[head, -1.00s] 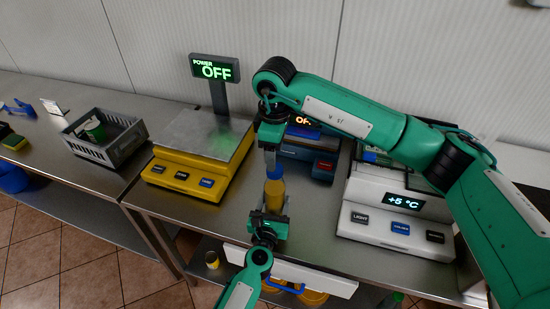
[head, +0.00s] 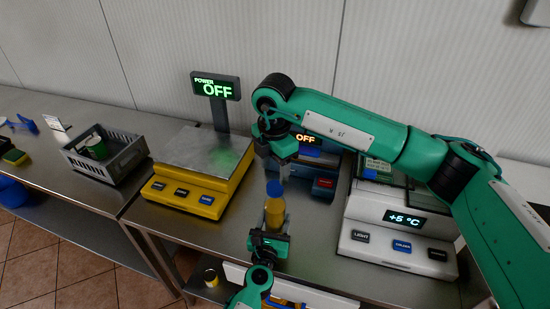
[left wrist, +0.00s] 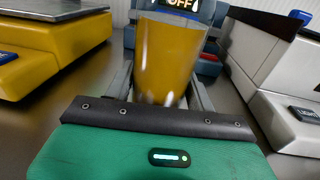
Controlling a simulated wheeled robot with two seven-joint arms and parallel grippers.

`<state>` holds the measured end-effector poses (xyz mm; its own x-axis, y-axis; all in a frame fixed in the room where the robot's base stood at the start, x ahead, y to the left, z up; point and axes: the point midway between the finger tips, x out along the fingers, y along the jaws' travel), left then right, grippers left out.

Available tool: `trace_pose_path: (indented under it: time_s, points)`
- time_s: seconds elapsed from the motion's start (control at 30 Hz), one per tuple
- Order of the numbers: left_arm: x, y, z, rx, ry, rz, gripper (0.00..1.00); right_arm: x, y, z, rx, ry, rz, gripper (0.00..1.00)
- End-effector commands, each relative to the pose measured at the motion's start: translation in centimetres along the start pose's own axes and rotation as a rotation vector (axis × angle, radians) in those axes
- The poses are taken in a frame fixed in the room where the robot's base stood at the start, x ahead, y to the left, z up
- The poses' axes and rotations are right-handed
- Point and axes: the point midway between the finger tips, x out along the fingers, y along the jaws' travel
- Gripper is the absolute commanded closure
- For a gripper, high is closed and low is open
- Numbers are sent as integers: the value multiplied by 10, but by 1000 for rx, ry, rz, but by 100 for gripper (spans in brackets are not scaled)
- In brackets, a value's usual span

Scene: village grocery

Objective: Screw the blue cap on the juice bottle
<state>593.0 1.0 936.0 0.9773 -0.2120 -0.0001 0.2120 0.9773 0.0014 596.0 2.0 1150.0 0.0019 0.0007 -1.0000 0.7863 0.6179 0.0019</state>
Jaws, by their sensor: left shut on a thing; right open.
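The juice bottle (head: 274,213), filled with amber juice, stands about upright at the front of the steel counter. My left gripper (head: 268,241) is shut around its lower part. In the left wrist view the bottle (left wrist: 166,60) stands between the fingers, with its top cut off. The blue cap (head: 274,188) sits at the top of the bottle; I cannot tell how tightly it is seated. My right gripper (head: 270,160) is open and empty just above the cap, with its fingers pointing down and apart from it.
A blue-grey device (head: 324,185) stands behind. A grey crate (head: 120,165) is on the left counter. The counter's front edge is close to my left gripper.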

Motion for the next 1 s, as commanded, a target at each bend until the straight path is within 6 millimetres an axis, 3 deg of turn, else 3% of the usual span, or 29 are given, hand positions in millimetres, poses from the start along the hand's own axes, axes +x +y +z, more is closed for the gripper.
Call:
trace_pose_path:
  time_s: [1.0]
  points:
    - [0, 0, -1, 1, 1, 0, 100, -13, 0, -1, -1636, -2, 0, 44]
